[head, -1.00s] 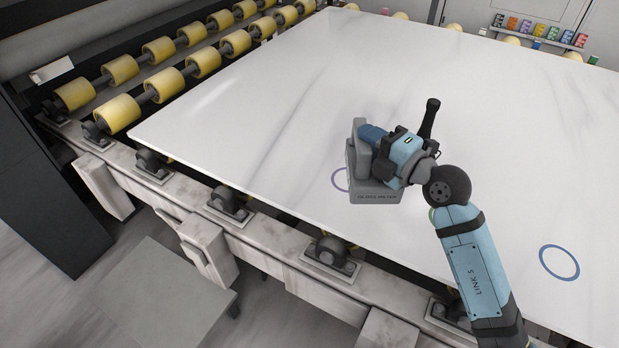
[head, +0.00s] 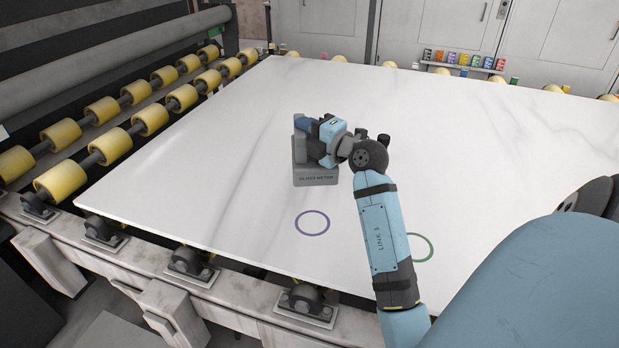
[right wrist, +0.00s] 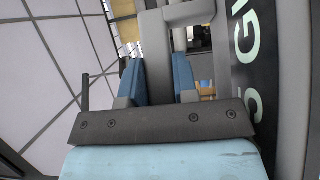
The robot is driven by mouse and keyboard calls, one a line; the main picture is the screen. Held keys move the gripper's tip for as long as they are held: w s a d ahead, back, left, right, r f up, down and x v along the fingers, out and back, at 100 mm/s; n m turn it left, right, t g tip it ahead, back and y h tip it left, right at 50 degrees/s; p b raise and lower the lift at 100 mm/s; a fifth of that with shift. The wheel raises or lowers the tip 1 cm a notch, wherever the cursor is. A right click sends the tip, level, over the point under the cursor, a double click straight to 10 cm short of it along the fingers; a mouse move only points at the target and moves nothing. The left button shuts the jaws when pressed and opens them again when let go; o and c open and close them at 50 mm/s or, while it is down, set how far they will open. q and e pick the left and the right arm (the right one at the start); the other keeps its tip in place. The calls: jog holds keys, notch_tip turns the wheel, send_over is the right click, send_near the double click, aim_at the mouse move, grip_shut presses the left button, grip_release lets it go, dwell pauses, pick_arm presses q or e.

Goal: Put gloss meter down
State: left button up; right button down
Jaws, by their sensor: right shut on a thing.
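The gloss meter (head: 316,178) is a grey box with a handle and a printed label on its front. In the head view it appears over the white stone slab (head: 220,180), beyond the purple ring; I cannot tell whether its base touches the slab. My right gripper (head: 303,125) is shut on the meter's handle from the right. In the right wrist view, the gripper's blue fingers (right wrist: 159,82) stand on either side of the grey handle (right wrist: 157,48), and the meter's dark lettered face shows at the right. My left gripper is not in view.
A purple ring (head: 312,235) and a green ring (head: 433,248) mark the slab near its front edge; my right arm passes close to the green one. Yellow rollers (head: 103,146) line the left side. Small coloured items (head: 463,59) stand on a ledge at the back. Much of the slab is bare.

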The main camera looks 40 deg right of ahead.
pick_arm(q)
jog(key=b, duration=0.2)
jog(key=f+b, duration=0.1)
jog(key=b, duration=0.1)
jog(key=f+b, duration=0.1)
jog(key=b, duration=0.1)
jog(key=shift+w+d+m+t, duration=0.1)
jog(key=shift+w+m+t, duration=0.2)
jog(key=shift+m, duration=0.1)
pick_arm(e)
notch_tip(320, 180, down, 19)
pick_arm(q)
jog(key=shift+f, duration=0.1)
pick_arm(e)
jog(key=c, duration=1.3)
grip_release()
jog(key=shift+f, duration=0.2)
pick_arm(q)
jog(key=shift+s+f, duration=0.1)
pick_arm(e)
jog(key=o, duration=0.4)
jog(key=shift+r, duration=0.1)
pick_arm(q)
jog(key=shift+p, duration=0.4)
pick_arm(e)
jog(key=s, duration=1.2)
jog(key=shift+d+r, duration=0.1)
jog(key=shift+d, duration=0.3)
